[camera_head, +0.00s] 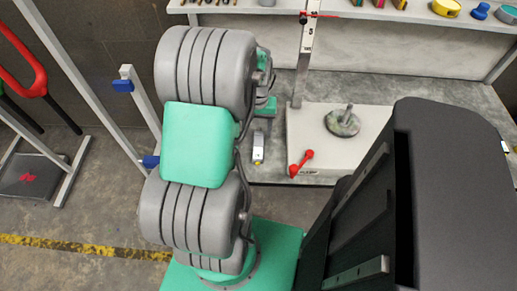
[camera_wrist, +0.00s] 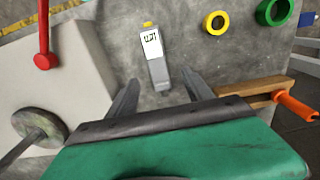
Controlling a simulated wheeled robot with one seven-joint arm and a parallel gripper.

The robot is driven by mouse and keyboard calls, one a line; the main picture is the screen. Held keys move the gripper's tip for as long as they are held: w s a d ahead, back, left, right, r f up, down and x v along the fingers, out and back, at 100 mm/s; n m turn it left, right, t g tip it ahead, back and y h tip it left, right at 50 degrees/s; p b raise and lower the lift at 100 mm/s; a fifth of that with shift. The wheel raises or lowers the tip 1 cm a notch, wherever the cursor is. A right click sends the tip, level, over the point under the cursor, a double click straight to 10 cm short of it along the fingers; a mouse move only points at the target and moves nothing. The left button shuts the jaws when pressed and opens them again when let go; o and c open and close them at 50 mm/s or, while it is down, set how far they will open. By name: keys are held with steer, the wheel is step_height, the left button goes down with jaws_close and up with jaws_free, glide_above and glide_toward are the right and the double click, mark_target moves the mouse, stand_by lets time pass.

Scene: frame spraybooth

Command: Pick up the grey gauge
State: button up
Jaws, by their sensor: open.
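The grey gauge (camera_wrist: 157,62) lies on the grey worktop in the wrist view, with a pale display and a yellow tip pointing away from me. In the head view the gauge (camera_head: 258,150) lies just below my green gripper, left of the white stand base. My gripper (camera_wrist: 162,78) is open and empty. Its two fingers point toward the gauge, whose near end sits roughly between the fingertips in the picture. I cannot tell the height gap or any contact. In the head view my arm hides most of my gripper.
A white stand base (camera_head: 335,120) with a red-knobbed lever (camera_head: 301,163) and a grey round disc (camera_head: 342,123) is right of the gauge. In the wrist view are a yellow ring (camera_wrist: 216,22), a green ring (camera_wrist: 274,11) and an orange-handled wooden tool (camera_wrist: 254,86) at right.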

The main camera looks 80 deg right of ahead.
mark_target(258, 142)
steer(key=f, duration=0.3)
steer(key=f+b, duration=0.1)
steer(key=f, duration=0.3)
steer(key=shift+s+d, duration=0.1)
steer(key=shift+s, duration=0.1)
jaws_close()
